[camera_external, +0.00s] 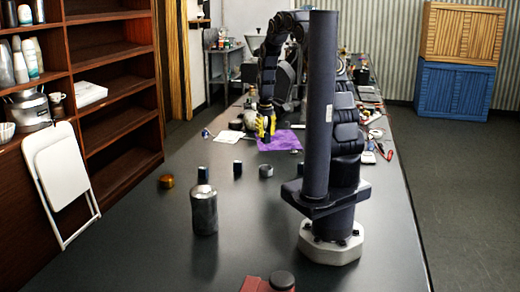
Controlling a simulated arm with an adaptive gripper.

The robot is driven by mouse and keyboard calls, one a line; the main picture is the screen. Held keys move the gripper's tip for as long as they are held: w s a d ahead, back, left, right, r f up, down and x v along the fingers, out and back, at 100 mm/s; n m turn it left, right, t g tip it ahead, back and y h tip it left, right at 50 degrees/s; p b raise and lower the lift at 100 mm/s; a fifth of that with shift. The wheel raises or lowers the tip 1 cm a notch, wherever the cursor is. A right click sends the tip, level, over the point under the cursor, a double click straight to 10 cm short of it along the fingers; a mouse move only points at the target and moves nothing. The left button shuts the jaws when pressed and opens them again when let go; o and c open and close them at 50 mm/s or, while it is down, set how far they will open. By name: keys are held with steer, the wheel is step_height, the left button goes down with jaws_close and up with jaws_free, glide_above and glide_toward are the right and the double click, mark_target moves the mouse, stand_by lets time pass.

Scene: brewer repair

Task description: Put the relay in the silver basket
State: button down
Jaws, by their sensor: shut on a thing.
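My gripper (265,128) hangs from the dark arm over the far middle of the bench, near the left edge of a purple cloth (281,140). It is shut on a small yellow and black thing (261,128); at this size I cannot tell if this is the relay. A small round silver piece (266,171) stands on the bench nearer the camera and may be the silver basket. Its inside is not clear. Small dark pieces with light tops stand to its left, one close by (238,168) and one farther off (203,174).
A grey metal bottle (204,211) stands in the left foreground, with a brass piece (167,181) beyond it. A dark red item (268,284) sits at the front edge. Tools and clutter line the far right side.

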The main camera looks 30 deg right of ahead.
steer(key=shift+f, duration=4.2)
steer(key=c, duration=1)
jaws_free()
steer(key=shift+r, duration=0.1)
step_height(320, 180, up, 6)
steer(key=shift+r, duration=0.45)
